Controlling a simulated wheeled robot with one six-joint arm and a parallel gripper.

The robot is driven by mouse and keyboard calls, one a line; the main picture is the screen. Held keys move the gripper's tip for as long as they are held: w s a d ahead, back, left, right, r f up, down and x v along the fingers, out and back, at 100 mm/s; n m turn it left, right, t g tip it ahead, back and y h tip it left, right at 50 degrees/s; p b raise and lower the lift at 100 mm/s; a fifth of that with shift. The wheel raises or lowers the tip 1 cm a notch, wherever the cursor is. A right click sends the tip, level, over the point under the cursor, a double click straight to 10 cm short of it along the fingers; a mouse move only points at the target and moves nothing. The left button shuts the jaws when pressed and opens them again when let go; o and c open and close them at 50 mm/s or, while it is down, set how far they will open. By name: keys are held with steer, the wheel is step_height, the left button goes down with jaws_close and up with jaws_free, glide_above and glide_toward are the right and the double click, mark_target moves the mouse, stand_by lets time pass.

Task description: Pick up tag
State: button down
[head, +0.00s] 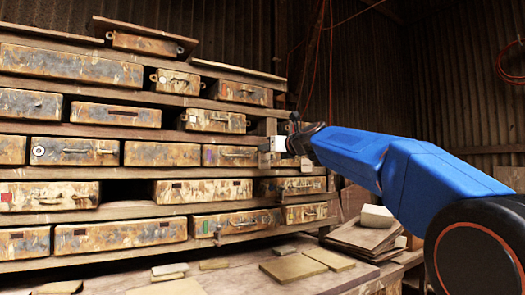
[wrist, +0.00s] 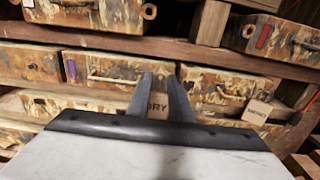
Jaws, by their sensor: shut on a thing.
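A small tan tag (wrist: 157,106) with dark letters reading "DRY" shows between the two grey fingers of my gripper (wrist: 161,82) in the wrist view. The fingers are shut on it, and they hide its side edges. In the head view my gripper (head: 270,146) is in front of the shelves, near the right end of the middle row. The tag is too small there to make out clearly. A second tan tag (wrist: 257,112) with dark letters is to the right in the wrist view, in front of a worn case.
Shelves (head: 140,130) of worn, paint-stained cases with handles fill the left and centre. A wooden bench (head: 235,277) below holds several loose flat tiles (head: 293,268). A stack of boards (head: 362,235) with a pale block (head: 377,216) stands at right.

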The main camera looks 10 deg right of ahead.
steer(key=v, duration=4)
steer(key=shift+r, duration=0.15)
